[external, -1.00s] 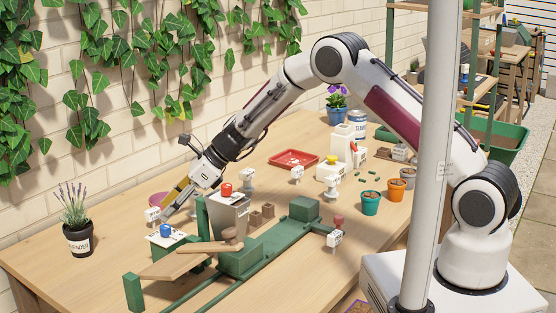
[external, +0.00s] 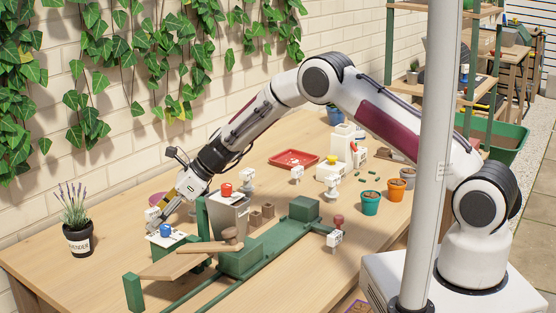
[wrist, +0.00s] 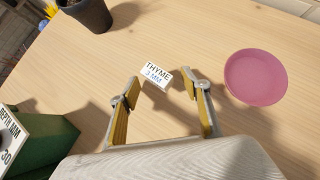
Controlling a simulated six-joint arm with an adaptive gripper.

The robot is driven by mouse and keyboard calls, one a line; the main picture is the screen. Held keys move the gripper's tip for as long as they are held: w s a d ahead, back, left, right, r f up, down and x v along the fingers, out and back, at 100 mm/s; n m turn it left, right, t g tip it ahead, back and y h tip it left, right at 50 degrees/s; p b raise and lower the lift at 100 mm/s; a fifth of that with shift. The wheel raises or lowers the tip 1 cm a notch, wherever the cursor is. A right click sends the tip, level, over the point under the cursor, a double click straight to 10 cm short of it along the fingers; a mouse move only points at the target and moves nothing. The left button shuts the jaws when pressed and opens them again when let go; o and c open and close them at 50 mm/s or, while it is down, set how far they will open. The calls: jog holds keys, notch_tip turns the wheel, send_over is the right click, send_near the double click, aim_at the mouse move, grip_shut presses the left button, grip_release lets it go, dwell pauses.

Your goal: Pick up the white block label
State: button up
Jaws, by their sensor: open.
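A white block label (wrist: 157,75) reading "THYME 3 MM" lies on the wooden table in the wrist view. It sits just ahead of and between the fingertips of my gripper (wrist: 161,90), apart from both. My gripper is open and empty, with yellow pads on the inner sides of its fingers. In the external view my gripper (external: 163,212) is low over the left part of the table, and a small white label (external: 152,214) shows beside its fingers. Its writing is too small to read there.
A pink saucer (wrist: 256,77) lies right of the label. A dark pot (wrist: 90,14) stands beyond it on the left. A green stand with a depth scale (wrist: 35,140) is at the lower left. Other white labels, such as one (external: 297,173), stand farther along the table.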

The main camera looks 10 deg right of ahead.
aim_at(156, 209)
jog(key=c, duration=0.9)
jog(key=shift+r, duration=0.2)
jog(key=shift+r, duration=4.85)
